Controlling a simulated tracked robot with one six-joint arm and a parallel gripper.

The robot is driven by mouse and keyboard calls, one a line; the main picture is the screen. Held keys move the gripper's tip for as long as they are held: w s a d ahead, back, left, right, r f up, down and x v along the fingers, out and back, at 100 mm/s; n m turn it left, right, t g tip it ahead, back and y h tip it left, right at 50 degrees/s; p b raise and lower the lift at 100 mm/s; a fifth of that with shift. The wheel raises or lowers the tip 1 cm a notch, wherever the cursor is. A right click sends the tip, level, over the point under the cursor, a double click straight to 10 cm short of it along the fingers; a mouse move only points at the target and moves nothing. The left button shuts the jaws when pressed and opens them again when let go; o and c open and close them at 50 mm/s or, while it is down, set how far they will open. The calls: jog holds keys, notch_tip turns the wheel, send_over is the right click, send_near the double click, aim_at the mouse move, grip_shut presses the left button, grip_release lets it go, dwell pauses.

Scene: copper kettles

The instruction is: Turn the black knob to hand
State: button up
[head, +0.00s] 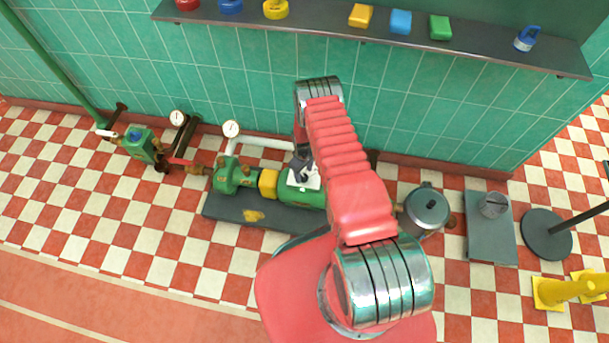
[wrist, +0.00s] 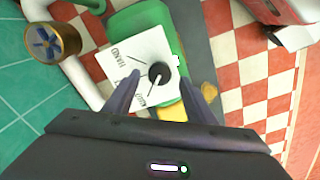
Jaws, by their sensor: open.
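The black knob (wrist: 159,72) sits on a white plate (wrist: 133,61) on top of a green housing. The plate has the word HAND and a second label that I cannot read fully. A pale mark on the knob points down toward that second label, away from HAND. My gripper (wrist: 159,79) is open, with one dark finger on each side of the knob; I cannot tell whether either touches it. In the head view, my gripper (head: 303,166) is over the white plate (head: 313,184) and hides the knob there.
The green machine (head: 236,178) with a yellow coupling (head: 268,184) stands on a dark base (head: 222,206). A gauge (head: 231,129) and white pipe rise behind it. A shelf (head: 330,25) runs along the tiled wall. A grey pot (head: 427,209) is at the right. The front floor is clear.

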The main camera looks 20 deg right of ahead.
aim_at(304, 178)
jog(key=shift+f, duration=1.35)
jog(key=c, duration=1)
jog(key=shift+d, duration=0.15)
jog(key=shift+c, duration=0.2)
